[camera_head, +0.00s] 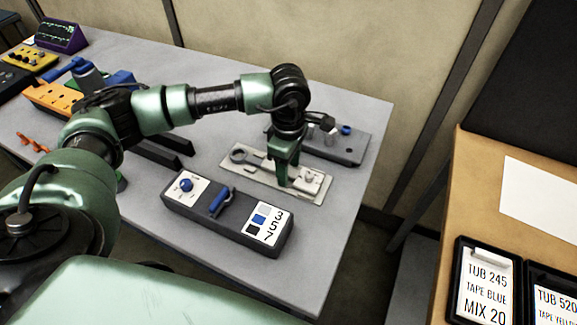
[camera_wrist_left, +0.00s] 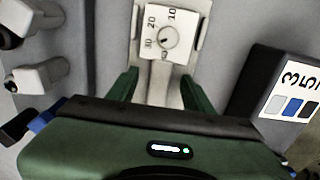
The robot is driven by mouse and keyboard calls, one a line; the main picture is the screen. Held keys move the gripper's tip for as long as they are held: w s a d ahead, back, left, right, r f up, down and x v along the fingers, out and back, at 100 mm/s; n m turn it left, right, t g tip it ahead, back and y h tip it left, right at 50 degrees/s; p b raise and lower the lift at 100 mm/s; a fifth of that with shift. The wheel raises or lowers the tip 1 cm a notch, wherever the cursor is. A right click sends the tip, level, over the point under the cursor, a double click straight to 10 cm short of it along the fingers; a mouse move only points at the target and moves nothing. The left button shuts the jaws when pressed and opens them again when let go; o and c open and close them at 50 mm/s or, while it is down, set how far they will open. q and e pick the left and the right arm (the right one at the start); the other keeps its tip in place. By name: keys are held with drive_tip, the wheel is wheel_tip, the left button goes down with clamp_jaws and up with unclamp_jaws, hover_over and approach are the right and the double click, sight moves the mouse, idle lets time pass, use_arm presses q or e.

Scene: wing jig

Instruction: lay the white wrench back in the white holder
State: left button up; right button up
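The white holder (camera_head: 232,168) is a flat pale tray on the grey table, lying lengthwise from upper left to lower right. A pale ring-ended shape that looks like the white wrench (camera_head: 240,155) lies along it. My left gripper (camera_head: 284,182) points down over the middle of the holder and hides part of both. In the left wrist view, the fingers (camera_wrist_left: 160,88) stand wide apart on either side of a pale strip. A dial plate (camera_wrist_left: 168,38) marked 10, 20, 30 lies just beyond them. I see no clear grip on the wrench. My right gripper is out of view.
A dark grey box (camera_head: 230,222) with a blue switch and the label 357 stands in front of the holder. A grey fixture (camera_head: 345,145) with a blue knob stands behind it. Orange and blue parts (camera_head: 60,98) lie at left.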

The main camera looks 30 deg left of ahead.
use_arm(q)
drive_tip(key=shift+r, duration=0.3)
wheel_tip(320, 180, up, 7)
drive_tip(key=shift+r+b, duration=0.1)
drive_tip(key=shift+b, duration=0.7)
